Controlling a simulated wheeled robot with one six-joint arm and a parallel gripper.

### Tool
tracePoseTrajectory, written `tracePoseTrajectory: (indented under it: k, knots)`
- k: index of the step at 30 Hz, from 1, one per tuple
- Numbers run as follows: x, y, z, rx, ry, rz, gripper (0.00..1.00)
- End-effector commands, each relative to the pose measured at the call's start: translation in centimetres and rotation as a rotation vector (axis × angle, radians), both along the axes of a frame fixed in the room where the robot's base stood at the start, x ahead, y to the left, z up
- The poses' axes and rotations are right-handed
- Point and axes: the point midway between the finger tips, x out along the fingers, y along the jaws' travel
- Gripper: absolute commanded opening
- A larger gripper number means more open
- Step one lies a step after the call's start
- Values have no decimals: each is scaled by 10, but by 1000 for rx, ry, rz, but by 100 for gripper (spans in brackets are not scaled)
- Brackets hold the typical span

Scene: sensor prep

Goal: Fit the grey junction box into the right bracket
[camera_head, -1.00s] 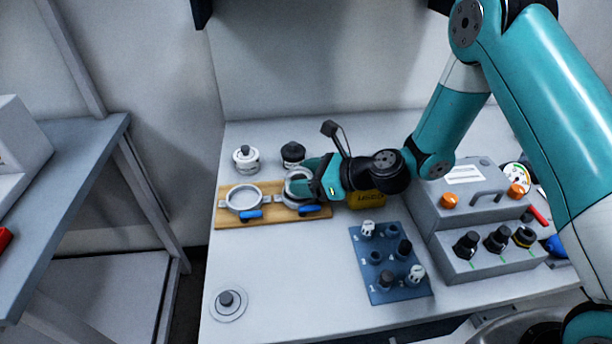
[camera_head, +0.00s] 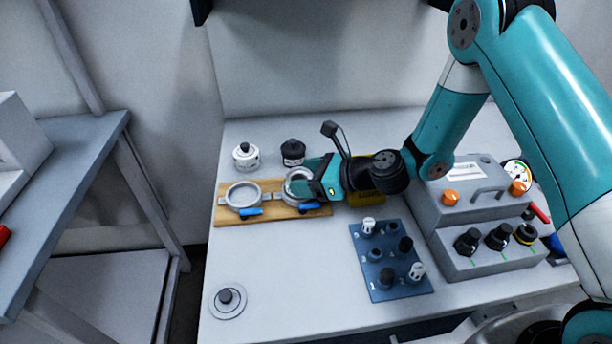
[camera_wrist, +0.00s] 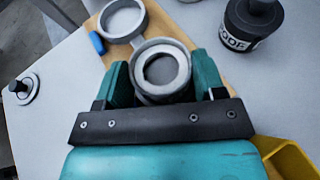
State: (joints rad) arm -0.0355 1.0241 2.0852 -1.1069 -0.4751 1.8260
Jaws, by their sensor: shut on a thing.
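The grey junction box (camera_wrist: 162,70) is a round, ring-like piece between my gripper's teal fingers in the wrist view. My gripper (camera_head: 300,181) is shut on it at the right bracket (camera_head: 290,200) of the wooden board (camera_head: 232,221). In the wrist view my gripper (camera_wrist: 163,82) has one finger on each side of the box. The right bracket's ring (camera_wrist: 158,43) shows around the box's far side. I cannot tell whether the box is fully seated. The left bracket (camera_head: 244,206) is an empty grey ring. Blue handles (camera_head: 250,212) show at both brackets' front.
A white jar (camera_head: 246,158) and a black jar (camera_head: 293,152) stand behind the board. A yellow bin (camera_head: 370,198) is right of it, close to my wrist. A blue knob plate (camera_head: 362,268) and grey control box (camera_head: 440,215) stand further right. The front-left table is mostly clear.

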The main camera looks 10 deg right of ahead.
Motion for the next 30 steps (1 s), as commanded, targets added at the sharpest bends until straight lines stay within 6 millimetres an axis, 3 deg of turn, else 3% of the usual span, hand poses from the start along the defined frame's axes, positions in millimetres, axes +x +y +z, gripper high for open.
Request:
tracePoseTrajectory:
  k: [10, 11, 15, 30]
  knots:
    - [0, 0, -2, 0, 0, 0, 0]
    - [0, 0, -2, 0, 0, 0, 66]
    - [0, 0, -2, 0, 0, 0, 93]
    - [0, 0, -1, 0, 0, 0, 93]
